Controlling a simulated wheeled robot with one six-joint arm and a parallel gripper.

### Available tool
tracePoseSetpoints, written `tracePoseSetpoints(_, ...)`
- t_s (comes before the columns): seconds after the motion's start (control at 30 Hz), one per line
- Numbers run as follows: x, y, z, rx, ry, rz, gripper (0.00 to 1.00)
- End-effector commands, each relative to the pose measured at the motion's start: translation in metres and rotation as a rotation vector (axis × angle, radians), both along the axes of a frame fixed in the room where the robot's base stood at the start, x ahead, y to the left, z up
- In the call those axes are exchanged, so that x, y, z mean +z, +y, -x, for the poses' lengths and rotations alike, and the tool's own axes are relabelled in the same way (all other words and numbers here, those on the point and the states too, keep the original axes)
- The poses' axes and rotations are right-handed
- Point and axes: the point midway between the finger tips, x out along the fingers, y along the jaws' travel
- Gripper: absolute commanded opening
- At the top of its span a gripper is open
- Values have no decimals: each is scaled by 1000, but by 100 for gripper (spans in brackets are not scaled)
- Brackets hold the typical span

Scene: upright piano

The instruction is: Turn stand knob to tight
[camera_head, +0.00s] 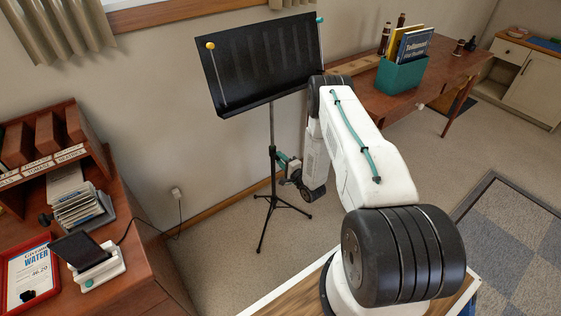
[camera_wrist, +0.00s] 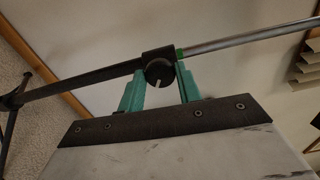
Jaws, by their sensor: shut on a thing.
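The black music stand (camera_head: 271,66) stands upright on a tripod base near the wall in the head view. In the wrist view its pole crosses diagonally, a dark tube on the left and a silver tube (camera_wrist: 240,40) on the right, with a green mark at the joint. The round dark stand knob (camera_wrist: 158,72) sits at the collar and shows a white pointer line. My gripper (camera_wrist: 160,78) has its green fingers on both sides of the knob, shut on it. In the head view my gripper (camera_head: 279,158) is beside the stand pole, and the knob is too small to make out.
A wooden desk (camera_head: 408,92) with a teal book box (camera_head: 400,74) stands at the right behind my arm. A wooden cabinet (camera_head: 140,240) with a card reader (camera_head: 92,262) and a red-framed sign is at the left. Carpet around the tripod is clear.

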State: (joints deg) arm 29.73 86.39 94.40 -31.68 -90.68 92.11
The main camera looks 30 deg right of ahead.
Motion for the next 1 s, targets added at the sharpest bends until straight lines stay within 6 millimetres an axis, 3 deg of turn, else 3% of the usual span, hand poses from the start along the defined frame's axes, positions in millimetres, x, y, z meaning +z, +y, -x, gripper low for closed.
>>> tracePoseSetpoints(1.0,0,0,1,0,34,-887,11)
